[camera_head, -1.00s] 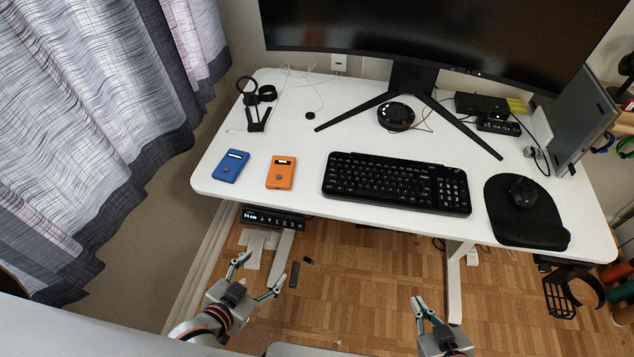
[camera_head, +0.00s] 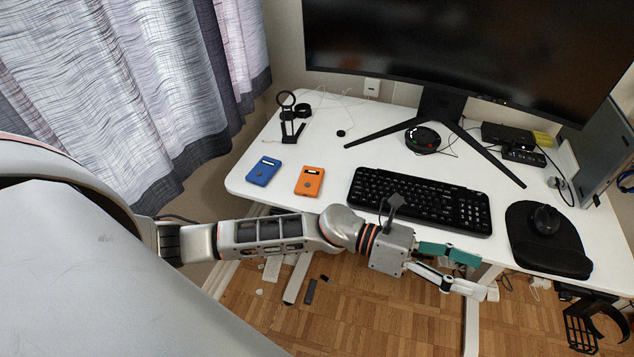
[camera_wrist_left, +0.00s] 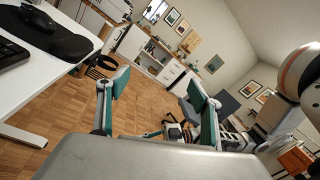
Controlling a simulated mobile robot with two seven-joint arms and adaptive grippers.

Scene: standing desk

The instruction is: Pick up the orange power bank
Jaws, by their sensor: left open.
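The orange power bank (camera_head: 309,182) lies flat on the white desk near its front left edge. A blue power bank (camera_head: 263,171) lies just to its left, apart from it. My left gripper (camera_head: 481,273) is open and empty in front of the desk's front edge, right of the orange power bank and pointing right. In the left wrist view the open fingers (camera_wrist_left: 158,105) face the room, with neither power bank in sight. My right gripper is not clearly visible in the head view.
A black keyboard (camera_head: 420,200) lies right of the orange power bank. A mouse (camera_head: 545,219) rests on a black mouse pad (camera_head: 548,262) farther right. A monitor (camera_head: 470,55) and a black ring stand (camera_head: 290,118) stand behind.

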